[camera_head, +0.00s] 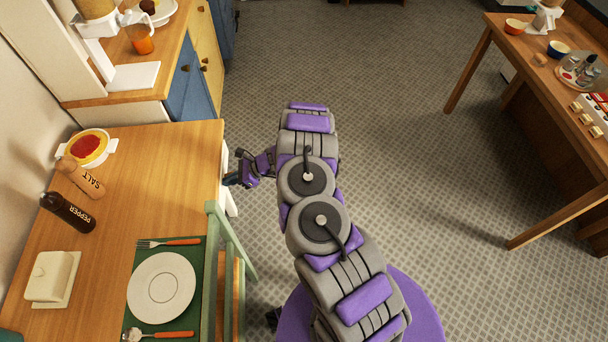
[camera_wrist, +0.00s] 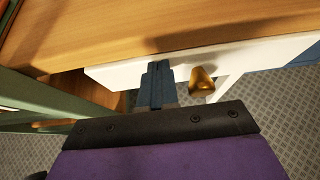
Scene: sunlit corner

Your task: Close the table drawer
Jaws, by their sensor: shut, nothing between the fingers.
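The table (camera_head: 190,215) has a wooden top at the left of the head view. Its drawer shows as a white front (camera_wrist: 235,58) just below the tabletop edge in the wrist view, with a gold knob (camera_wrist: 202,82). In the head view only a small white part of the drawer (camera_head: 229,202) shows at the table's right side. My gripper (camera_head: 232,180) is shut and empty at that side. In the wrist view its fingertips (camera_wrist: 157,68) overlap the drawer front, left of the knob. I cannot tell whether they touch it or how far out the drawer stands.
A green chair (camera_head: 230,240) stands against the table, close to my gripper. A plate (camera_head: 161,289), salt shaker (camera_head: 83,180), pepper shaker (camera_head: 68,212) and butter dish (camera_head: 52,278) are on the table. The carpeted floor (camera_head: 400,150) is clear toward the right-hand table (camera_head: 490,35).

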